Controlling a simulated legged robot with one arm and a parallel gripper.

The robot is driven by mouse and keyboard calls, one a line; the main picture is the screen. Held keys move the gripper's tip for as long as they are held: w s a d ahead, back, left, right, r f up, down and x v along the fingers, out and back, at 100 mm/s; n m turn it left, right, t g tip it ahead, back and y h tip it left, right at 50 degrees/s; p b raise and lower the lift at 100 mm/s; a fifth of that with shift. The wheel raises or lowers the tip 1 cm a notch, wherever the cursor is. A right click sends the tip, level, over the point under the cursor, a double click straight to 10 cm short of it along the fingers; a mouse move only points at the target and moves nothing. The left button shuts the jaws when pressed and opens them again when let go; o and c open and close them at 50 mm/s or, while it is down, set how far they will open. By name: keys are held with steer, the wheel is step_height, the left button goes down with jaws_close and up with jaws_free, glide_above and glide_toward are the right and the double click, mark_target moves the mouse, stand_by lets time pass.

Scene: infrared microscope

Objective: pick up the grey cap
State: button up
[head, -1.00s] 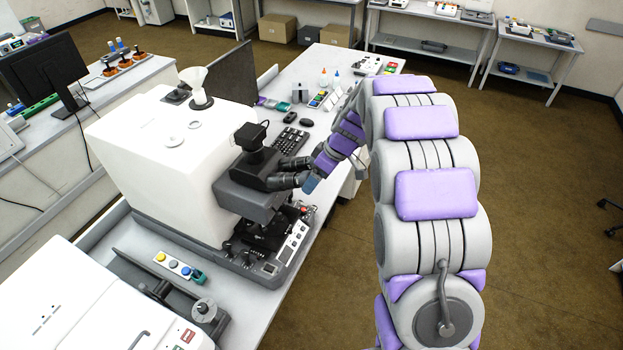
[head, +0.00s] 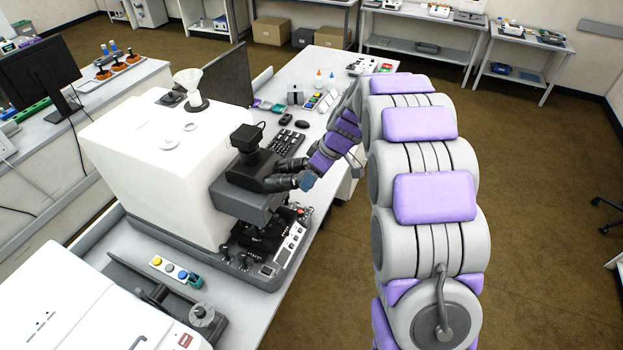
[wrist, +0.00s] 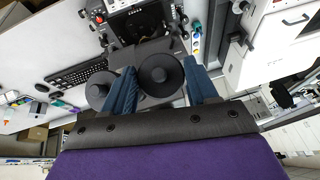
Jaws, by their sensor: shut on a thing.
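The grey cap (wrist: 160,76) is a dark round piece in the wrist view, with one blue finger on each side of it. My gripper (wrist: 159,68) is shut on it. In the head view my gripper (head: 308,181) is at the eyepiece end of the microscope (head: 153,165); the fingers hide the cap there. A second dark round eyepiece end (wrist: 99,90) shows just left of the left finger in the wrist view. I cannot tell whether the held cap is still touching its eyepiece.
The microscope's dark head (head: 253,170) and its stage and control panel (head: 270,240) are close to my gripper. A keyboard (head: 288,143) and small bottles (head: 324,80) stand behind on the bench.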

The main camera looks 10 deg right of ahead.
steer(key=s+d+r+b, duration=0.1)
steer(key=s+d, duration=0.3)
steer(key=d, duration=0.6)
steer(key=s+d+r+b, duration=0.1)
steer(key=s+d+b, duration=0.2)
steer(key=d, duration=0.7)
steer(key=shift+s+d+b, duration=0.35)
steer(key=shift+s+b, duration=0.05)
steer(key=shift+s, duration=0.45)
